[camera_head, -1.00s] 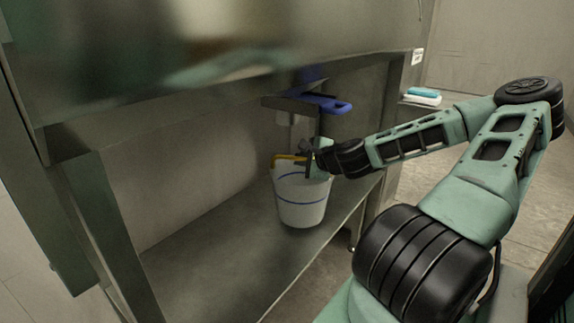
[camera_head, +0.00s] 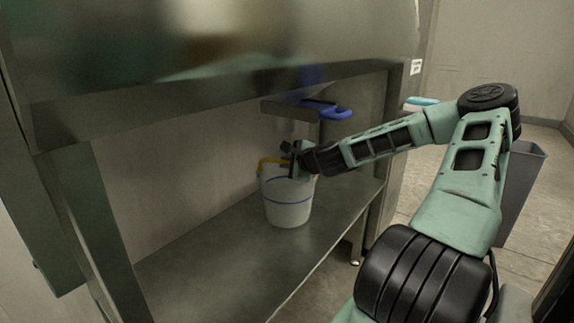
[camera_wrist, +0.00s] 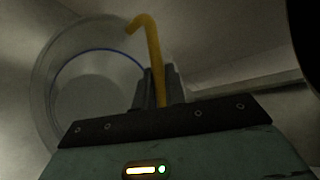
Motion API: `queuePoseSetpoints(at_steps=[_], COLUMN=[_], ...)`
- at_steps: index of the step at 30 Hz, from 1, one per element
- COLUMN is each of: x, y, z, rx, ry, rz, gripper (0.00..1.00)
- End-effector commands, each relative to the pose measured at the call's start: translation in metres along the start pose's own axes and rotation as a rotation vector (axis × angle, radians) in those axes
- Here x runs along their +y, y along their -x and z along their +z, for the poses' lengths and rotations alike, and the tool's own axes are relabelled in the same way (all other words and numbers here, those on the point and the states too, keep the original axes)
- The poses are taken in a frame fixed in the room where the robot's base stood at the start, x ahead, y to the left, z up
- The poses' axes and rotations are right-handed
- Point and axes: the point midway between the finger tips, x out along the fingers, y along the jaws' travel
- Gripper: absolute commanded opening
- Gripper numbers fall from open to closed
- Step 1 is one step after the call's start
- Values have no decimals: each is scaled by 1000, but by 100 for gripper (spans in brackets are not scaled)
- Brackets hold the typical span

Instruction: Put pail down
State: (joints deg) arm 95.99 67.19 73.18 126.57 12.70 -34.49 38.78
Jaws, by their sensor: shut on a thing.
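The pail (camera_head: 287,205) is white with a blue stripe and a yellow handle. In the head view it is upright at the lower shelf (camera_head: 225,262) under the steel bench; I cannot tell whether its base touches the shelf. My gripper (camera_head: 292,160) is above the pail's rim, shut on the yellow handle. In the wrist view the handle (camera_wrist: 152,50) runs between the two fingers (camera_wrist: 160,88), and the pail (camera_wrist: 90,85) opens below and to the left, looking empty inside. The fingertips are small and partly dark in the head view.
A blue-handled object (camera_head: 328,110) sits on a small ledge above the pail, close to my arm. The bench's front edge (camera_head: 220,95) overhangs the shelf. A bench leg (camera_head: 362,225) stands right of the pail. The shelf left of the pail is clear. A grey bin (camera_head: 522,190) stands at the right.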

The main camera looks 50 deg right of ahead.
Motion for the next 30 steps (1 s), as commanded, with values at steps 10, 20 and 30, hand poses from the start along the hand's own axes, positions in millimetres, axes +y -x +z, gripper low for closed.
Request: queuePoseSetpoints(at_steps=[10,20,30], x=[2,-2,-2], y=[-1,14,86], z=[-1,0,0], rx=[0,1,3], ry=[0,0,0], rz=[0,0,0], gripper=[34,34,34])
